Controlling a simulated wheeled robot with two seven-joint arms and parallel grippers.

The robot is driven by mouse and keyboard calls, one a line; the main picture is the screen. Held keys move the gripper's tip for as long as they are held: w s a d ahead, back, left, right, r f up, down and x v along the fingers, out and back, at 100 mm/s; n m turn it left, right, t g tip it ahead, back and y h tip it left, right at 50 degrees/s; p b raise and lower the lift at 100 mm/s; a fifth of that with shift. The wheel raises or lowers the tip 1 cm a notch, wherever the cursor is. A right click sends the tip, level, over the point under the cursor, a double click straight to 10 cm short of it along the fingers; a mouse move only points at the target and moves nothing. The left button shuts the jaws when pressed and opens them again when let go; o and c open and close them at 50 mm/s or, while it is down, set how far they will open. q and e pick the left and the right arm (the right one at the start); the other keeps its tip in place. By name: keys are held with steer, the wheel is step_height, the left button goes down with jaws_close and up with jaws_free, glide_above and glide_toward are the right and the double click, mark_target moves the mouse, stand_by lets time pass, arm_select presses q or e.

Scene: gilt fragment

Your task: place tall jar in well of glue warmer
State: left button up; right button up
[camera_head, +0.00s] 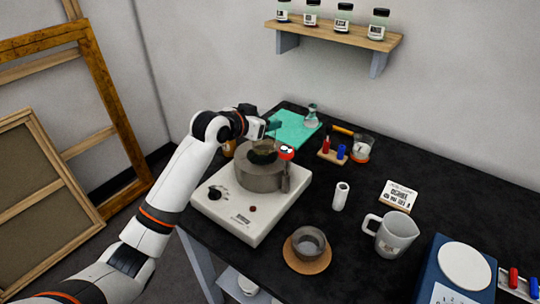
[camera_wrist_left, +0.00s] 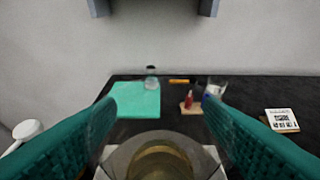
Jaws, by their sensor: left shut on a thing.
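The glue warmer (camera_head: 247,214) is a pale box with a dark knob and a round grey pot (camera_head: 262,180) on top. My left gripper (camera_head: 266,139) is above the pot's mouth, shut on the tall jar (camera_head: 262,154), which looks dark and brownish. The jar's lower part is hidden by the pot's rim, so it appears at least partly inside the well; I cannot tell whether it touches the bottom. In the left wrist view, the teal fingers flank the jar's round brown top (camera_wrist_left: 161,162), with the grey pot rim (camera_wrist_left: 126,150) around it.
A red-and-white dial (camera_head: 286,152) is at the pot's right side. A glass on a cork coaster (camera_head: 307,262), a white cylinder (camera_head: 340,196) and a mug (camera_head: 392,235) stand to the right. A teal mat (camera_head: 292,133) lies behind. A shelf (camera_head: 340,34) holds several jars.

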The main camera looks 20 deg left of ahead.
mark_target(256, 149)
arm_select(q)
steer(key=f, duration=0.2)
steer(key=s+f, duration=0.1)
steer(key=f, duration=0.1)
steer(key=shift+a, duration=0.15)
steer(key=shift+w+f+p, duration=0.1)
steer(key=shift+f+p, duration=0.2)
step_height(256, 149, down, 4)
steer(key=shift+w+r, duration=0.1)
steer(key=shift+r, duration=0.05)
arm_select(e)
steer(key=shift+s+a+r, duration=0.3)
steer(key=shift+s+a, duration=0.05)
steer(key=shift+s, duration=0.2)
steer(key=shift+s+a+r, duration=0.25)
steer(key=shift+s+a, duration=0.1)
steer(key=shift+s, duration=0.15)
steer(key=shift+d, duration=0.1)
arm_select(q)
steer(key=o, duration=1)
arm_select(e)
steer(key=shift+s+d, duration=0.15)
steer(key=shift+s, duration=0.25)
arm_select(q)
steer(key=v, duration=1.2)
steer(key=shift+b, duration=0.45)
arm_select(e)
steer(key=shift+f, duration=0.65)
